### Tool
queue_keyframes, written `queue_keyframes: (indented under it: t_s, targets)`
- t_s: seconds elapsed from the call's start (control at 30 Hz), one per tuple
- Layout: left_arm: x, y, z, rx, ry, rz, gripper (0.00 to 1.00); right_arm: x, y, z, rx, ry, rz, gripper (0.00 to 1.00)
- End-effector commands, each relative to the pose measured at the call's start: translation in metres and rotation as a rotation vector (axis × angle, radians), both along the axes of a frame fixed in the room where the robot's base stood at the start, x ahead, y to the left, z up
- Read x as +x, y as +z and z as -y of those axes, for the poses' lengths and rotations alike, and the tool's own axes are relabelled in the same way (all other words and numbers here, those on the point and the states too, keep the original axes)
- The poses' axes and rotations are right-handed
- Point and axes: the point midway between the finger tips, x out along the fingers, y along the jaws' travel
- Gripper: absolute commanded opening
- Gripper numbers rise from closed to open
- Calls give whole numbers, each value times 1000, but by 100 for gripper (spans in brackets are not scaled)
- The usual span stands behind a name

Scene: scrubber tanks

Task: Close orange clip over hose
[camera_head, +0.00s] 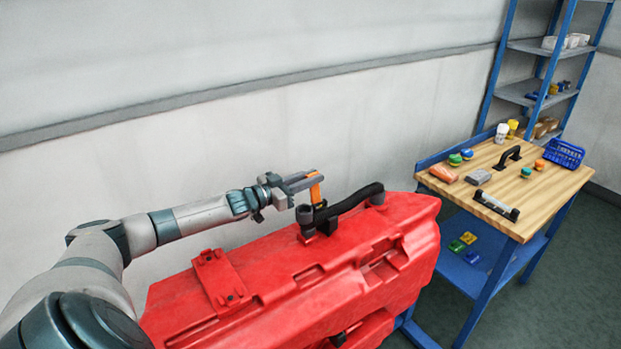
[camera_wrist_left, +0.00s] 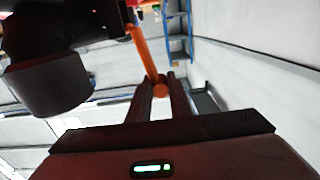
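The red tank (camera_head: 300,290) carries a black hose (camera_head: 345,203) along its top edge, between two dark round fittings. The orange clip (camera_head: 316,194) stands upright and open beside the hose's left end, not over it. My left gripper (camera_head: 311,178) is at the clip's upper end. In the left wrist view the clip (camera_wrist_left: 146,55) runs up from between the two fingertips (camera_wrist_left: 160,84), which appear closed on its end with no clear gap on either side. A dark round part, seemingly a hose fitting, fills the upper left there. My right gripper is not in view.
A wooden-topped workbench (camera_head: 545,195) stands to the right, with a black handle (camera_head: 507,157), a blue basket (camera_head: 564,153) and small parts on it. A blue shelf rack (camera_head: 520,92) is behind. A bare pale wall runs behind the tank.

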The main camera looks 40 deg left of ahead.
Motion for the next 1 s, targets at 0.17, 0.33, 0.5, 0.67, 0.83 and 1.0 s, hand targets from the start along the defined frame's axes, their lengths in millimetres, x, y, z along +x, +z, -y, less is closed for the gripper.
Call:
queue_keyframes:
  t_s: [0.17,0.33,0.5,0.67,0.83,1.0]
  targets:
    - [0,1,0,9,2,2,0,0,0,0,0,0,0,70]
    - [-1,2,2,45,2,12,0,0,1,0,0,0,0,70]
    - [-3,5,9,120,2,35,0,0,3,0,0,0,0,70]
    - [-6,8,18,122,1,35,0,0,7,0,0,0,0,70]
    - [-9,8,30,119,0,35,0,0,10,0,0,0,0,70]
    - [-12,6,40,219,0,63,0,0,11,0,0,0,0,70]
